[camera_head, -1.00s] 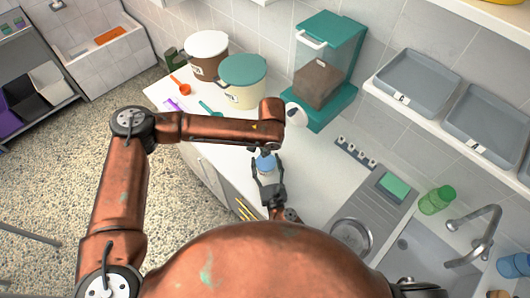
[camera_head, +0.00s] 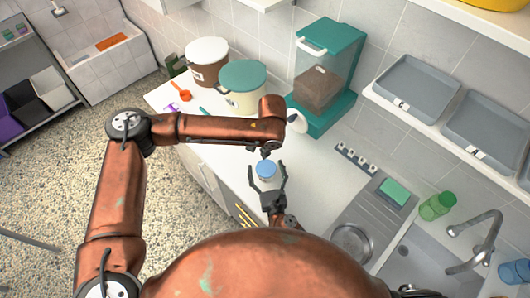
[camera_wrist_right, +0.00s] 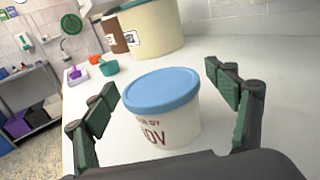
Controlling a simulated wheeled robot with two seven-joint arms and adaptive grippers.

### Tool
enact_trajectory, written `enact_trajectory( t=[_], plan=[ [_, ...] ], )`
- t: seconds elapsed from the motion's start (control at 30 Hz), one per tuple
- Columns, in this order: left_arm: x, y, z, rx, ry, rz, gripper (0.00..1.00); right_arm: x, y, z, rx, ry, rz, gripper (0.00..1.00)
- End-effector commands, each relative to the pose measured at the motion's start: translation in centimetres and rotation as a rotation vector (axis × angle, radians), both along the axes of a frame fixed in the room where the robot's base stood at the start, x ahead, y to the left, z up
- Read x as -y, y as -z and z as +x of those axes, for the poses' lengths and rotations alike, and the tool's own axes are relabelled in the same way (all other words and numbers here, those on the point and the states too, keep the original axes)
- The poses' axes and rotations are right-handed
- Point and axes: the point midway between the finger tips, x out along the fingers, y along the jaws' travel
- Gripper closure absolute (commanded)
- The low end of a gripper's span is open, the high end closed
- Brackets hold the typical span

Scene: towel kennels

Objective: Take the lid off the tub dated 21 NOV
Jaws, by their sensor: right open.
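A small white tub (camera_wrist_right: 158,128) with a blue lid (camera_wrist_right: 162,90) stands upright on the white counter. Red print on its side ends in "OV"; the rest of the date is turned out of sight. The lid is on the tub, and in the head view it shows as a blue disc (camera_head: 265,168). My right gripper (camera_head: 267,174) is open, with one finger on each side of the tub and gaps between. My left gripper (camera_head: 266,153) points down just behind and above the lid; its fingers are mostly hidden by its arm.
Behind stand a brown bin (camera_head: 207,65) with a white lid and a cream bin (camera_head: 240,98) with a teal lid. Coloured scoops lie left of them. A teal dispenser (camera_head: 325,80) stands at the wall, with a white scoop (camera_head: 297,120) near it. The sink (camera_head: 430,268) is at right.

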Motion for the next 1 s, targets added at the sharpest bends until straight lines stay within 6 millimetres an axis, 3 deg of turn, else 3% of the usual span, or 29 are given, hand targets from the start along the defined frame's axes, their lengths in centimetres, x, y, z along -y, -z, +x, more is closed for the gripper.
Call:
enact_trajectory(
  t=[0.27,0.7,1.0],
  plan=[
    [0.0,0.0,0.0,0.000,0.000,0.000,1.00,0.4,0.2,-1.9,-0.003,0.000,0.001,0.21],
    [0.0,0.0,0.0,0.000,0.000,0.000,1.00,2.1,0.1,-10.1,-0.003,0.001,-0.001,0.21],
    [0.0,0.0,0.0,0.000,0.000,0.000,1.00,2.4,0.0,-11.8,-0.001,0.000,0.000,0.21]
  ],
)
